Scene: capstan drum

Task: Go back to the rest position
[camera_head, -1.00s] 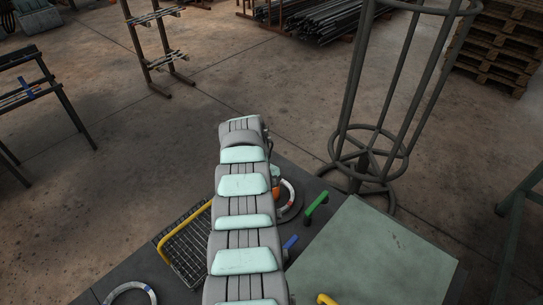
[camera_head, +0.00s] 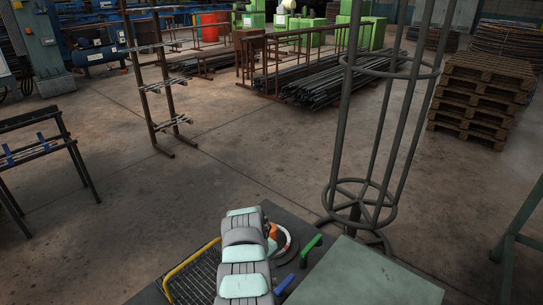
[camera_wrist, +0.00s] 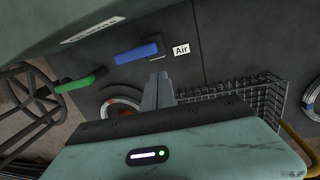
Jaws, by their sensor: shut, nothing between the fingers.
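My gripper (camera_wrist: 158,91) shows in the wrist view with its grey fingers together and nothing between them. It is over the dark panel, near a blue handle (camera_wrist: 137,53) beside an "Air" label (camera_wrist: 181,50). I cannot tell its exact height above the panel. In the head view my jointed grey and mint arm reaches forward from the bottom edge, and it hides the gripper there.
A green handle (camera_head: 311,250), the blue handle (camera_head: 284,284) and a pale green plate (camera_head: 365,278) lie right of the arm. A wire basket (camera_head: 203,275) is on its left. A tall tubular frame (camera_head: 366,130) stands behind. Open floor lies beyond.

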